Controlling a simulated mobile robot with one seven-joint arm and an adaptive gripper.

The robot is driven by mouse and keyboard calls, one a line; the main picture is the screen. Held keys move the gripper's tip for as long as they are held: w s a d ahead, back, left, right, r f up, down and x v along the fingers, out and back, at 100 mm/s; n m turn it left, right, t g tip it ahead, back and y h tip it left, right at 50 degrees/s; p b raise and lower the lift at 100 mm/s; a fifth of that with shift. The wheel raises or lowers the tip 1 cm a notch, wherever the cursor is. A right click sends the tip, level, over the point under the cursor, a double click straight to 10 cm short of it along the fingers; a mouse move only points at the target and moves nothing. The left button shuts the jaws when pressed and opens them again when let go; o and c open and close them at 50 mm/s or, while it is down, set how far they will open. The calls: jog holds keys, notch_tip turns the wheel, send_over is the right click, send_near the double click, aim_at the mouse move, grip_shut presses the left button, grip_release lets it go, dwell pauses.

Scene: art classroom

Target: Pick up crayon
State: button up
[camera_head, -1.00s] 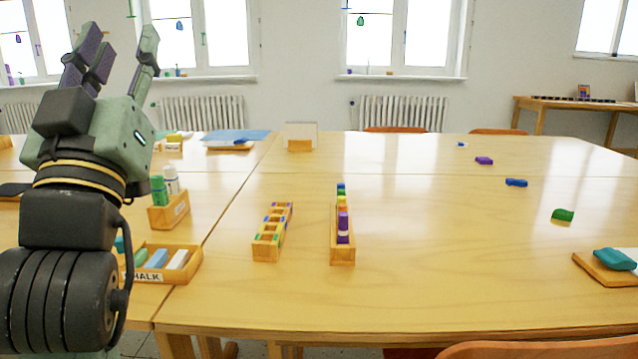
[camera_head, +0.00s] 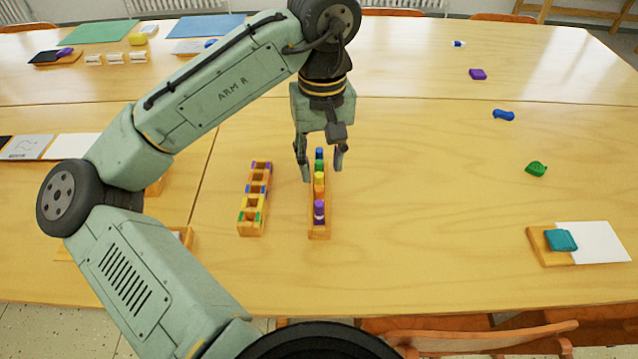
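Several crayons stand upright in a narrow wooden holder (camera_head: 319,234) in the middle of the table. I make out a purple crayon (camera_head: 319,211) at the near end, an orange one (camera_head: 319,184) behind it, then green (camera_head: 319,166) and blue (camera_head: 319,153) at the far end. My gripper (camera_head: 321,172) points down over the far part of this holder. Its two fingers are spread, one on each side of the row, near the green and blue crayons. I see nothing held between them, and cannot tell whether a finger touches a crayon.
An empty-looking wooden rack (camera_head: 252,229) with coloured bands stands just left of the holder. Purple (camera_head: 478,74), blue (camera_head: 503,115) and green (camera_head: 536,169) pieces lie to the right. A board with a teal piece (camera_head: 561,240) is at the right front.

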aim_at(320, 189)
notch_tip(320, 189, down, 9)
jog(key=shift+a+r+p, duration=0.1)
jog(key=shift+a+p, duration=0.05)
jog(key=shift+p, duration=0.3)
jog(key=shift+c, duration=0.3)
grip_shut()
